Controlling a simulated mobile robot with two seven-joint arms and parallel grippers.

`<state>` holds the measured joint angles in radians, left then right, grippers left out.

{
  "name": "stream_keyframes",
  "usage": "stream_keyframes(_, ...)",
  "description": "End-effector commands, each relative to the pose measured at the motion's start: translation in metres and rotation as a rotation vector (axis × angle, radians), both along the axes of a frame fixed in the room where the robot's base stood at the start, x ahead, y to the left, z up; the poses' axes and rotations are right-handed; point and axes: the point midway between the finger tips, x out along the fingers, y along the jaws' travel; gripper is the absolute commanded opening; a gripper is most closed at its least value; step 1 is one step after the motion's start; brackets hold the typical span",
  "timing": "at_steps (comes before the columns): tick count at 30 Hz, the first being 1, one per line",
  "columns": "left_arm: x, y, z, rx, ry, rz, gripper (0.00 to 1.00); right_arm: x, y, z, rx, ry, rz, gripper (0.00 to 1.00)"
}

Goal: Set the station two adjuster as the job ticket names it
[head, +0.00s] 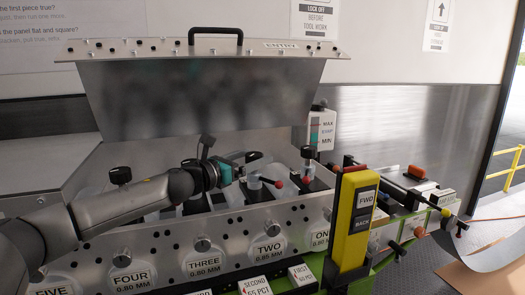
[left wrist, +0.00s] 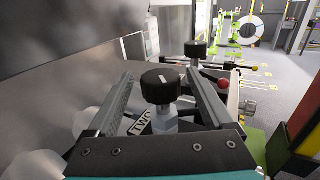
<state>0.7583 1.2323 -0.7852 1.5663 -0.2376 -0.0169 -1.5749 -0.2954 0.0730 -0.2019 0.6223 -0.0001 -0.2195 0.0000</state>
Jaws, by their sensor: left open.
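The station two adjuster is a black knob with a white mark on top (left wrist: 160,82), on a silver hex stem above a "TWO" label (left wrist: 138,122). In the head view its knob (head: 254,156) is partly hidden by my left gripper (head: 240,166). My left gripper is open, and in the left wrist view its fingers (left wrist: 158,78) lie on either side of the knob. I cannot tell whether they touch it. The front plate "TWO 0.85 MM" (head: 268,249) is below. No clear job ticket shows; cards reading "SECOND" (head: 255,286) and "FIRST" (head: 302,274) stand at the front.
The station one knob (head: 307,152) stands just right, with a red ball lever (head: 305,180) near it. A raised metal cover (head: 200,95) is behind and above the gripper. A yellow FWD/BACK control box (head: 354,220) stands at the front right.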

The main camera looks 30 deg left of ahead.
Motion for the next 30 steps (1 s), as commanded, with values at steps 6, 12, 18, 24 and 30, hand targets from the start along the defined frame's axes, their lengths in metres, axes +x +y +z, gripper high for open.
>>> stream_keyframes(6,0.025,-0.006,0.001,-0.001,-0.001,-0.001,0.85,-0.002,-0.004,0.01,-0.005,0.003,0.002,0.56)
stream_keyframes(12,0.036,-0.009,0.0,0.002,0.0,-0.001,0.85,-0.004,-0.006,0.012,-0.008,0.006,0.001,0.56)
stream_keyframes(18,0.038,-0.009,-0.001,0.002,0.001,-0.001,0.85,-0.004,-0.006,0.012,-0.008,0.007,0.001,0.56)
stream_keyframes(24,0.038,-0.009,-0.001,0.002,0.001,-0.001,0.8,-0.005,-0.006,0.012,-0.009,0.007,0.0,0.56)
stream_keyframes(30,0.038,-0.009,-0.001,0.002,0.001,-0.001,0.57,-0.005,-0.007,0.012,-0.009,0.008,-0.001,0.56)
